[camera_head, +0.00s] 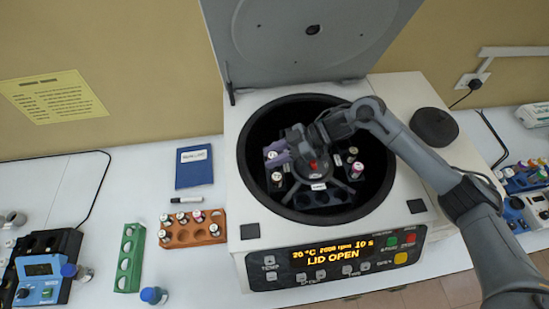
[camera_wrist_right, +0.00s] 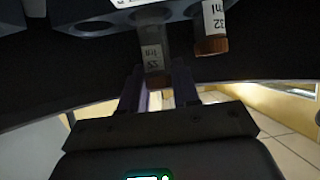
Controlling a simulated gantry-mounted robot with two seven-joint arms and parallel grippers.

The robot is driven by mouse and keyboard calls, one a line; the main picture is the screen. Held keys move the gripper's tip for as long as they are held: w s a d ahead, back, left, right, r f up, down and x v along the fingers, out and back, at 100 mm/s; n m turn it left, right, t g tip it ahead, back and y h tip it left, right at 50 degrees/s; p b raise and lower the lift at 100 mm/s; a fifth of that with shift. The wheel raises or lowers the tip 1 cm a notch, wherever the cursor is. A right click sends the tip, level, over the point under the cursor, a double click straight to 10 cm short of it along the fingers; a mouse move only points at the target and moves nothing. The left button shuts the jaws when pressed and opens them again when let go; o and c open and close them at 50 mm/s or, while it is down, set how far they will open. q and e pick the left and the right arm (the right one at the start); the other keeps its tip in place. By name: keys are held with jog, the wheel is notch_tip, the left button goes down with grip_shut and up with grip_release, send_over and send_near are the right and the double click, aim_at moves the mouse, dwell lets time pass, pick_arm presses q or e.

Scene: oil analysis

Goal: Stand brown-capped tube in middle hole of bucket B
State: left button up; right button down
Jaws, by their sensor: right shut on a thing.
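My right gripper (camera_head: 279,153) reaches into the open centrifuge bowl from the right, at the left side of the rotor. In the right wrist view, its purple fingers (camera_wrist_right: 158,98) are shut on a brown-capped tube (camera_wrist_right: 153,65) with a white label. The tube's body runs up to the middle of a row of holes in a grey bucket (camera_wrist_right: 98,12); how deep it sits cannot be told. Another brown-capped tube (camera_wrist_right: 214,32) stands in the hole to its right in that view. The hole on the other side looks empty. The bucket's letter is not readable. My left gripper is not in view.
The centrifuge bowl's rim (camera_head: 243,150) surrounds the gripper, with the raised lid (camera_head: 300,45) behind. More tubes (camera_head: 357,169) stand at the rotor's right. An orange rack (camera_head: 192,235), green rack (camera_head: 128,262) and blue book (camera_head: 194,168) lie on the table at left.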

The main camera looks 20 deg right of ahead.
notch_tip(320, 180, down, 2)
jog(key=shift+f, duration=0.1)
jog(key=shift+f, duration=0.2)
jog(key=c, duration=1.1)
grip_release()
jog(key=shift+r, duration=0.1)
